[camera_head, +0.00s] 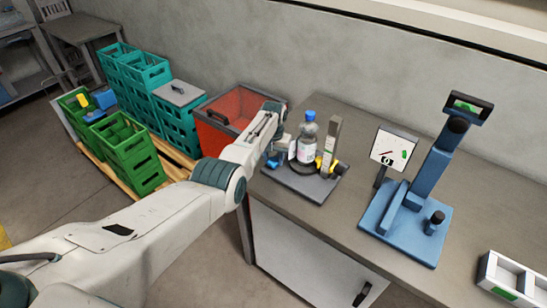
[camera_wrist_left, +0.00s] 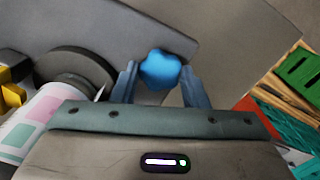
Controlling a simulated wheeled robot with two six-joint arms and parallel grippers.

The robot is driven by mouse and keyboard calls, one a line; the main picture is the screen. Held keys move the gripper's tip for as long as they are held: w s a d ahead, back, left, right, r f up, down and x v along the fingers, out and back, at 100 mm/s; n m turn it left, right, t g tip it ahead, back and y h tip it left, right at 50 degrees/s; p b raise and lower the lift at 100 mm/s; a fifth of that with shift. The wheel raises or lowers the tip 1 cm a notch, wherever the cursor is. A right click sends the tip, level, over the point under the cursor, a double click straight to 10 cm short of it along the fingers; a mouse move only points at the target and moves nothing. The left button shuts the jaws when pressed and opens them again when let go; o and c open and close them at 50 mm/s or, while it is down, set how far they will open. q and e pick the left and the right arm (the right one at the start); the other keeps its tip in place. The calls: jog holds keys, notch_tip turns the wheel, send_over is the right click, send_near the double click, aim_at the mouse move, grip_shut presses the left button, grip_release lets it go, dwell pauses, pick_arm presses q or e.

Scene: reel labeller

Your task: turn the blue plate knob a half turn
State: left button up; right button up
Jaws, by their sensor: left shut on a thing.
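The blue plate knob (camera_wrist_left: 161,70), a lobed knob, sits at the edge of the grey base plate (camera_wrist_left: 200,22) in the left wrist view. My left gripper (camera_wrist_left: 160,82) is shut on it, one finger on each side. In the head view the left gripper (camera_head: 275,160) is at the left side of the labeller's dark base plate (camera_head: 315,193), and the knob is mostly hidden there by the gripper. A clear bottle with a blue cap (camera_head: 309,116) stands upright on the labeller's round turntable (camera_wrist_left: 75,65). My right gripper is not in view.
A grey post (camera_head: 332,140) and yellow parts (camera_head: 341,167) stand beside the bottle. A blue stand (camera_head: 405,222) and a white tray (camera_head: 510,278) are further right on the table. A red crate (camera_head: 235,105), teal crates (camera_head: 178,125) and green crates (camera_head: 130,150) stand left of the table.

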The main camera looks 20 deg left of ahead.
pick_arm(q)
jog(key=n, duration=0.2)
jog(key=shift+w+r+n, duration=0.1)
jog(key=shift+r+n, duration=0.05)
jog(key=shift+n, duration=0.25)
jog(key=n, duration=0.4)
jog(key=shift+n, duration=0.3)
jog(key=n, duration=0.4)
jog(key=shift+n, duration=1)
jog(key=o, duration=1)
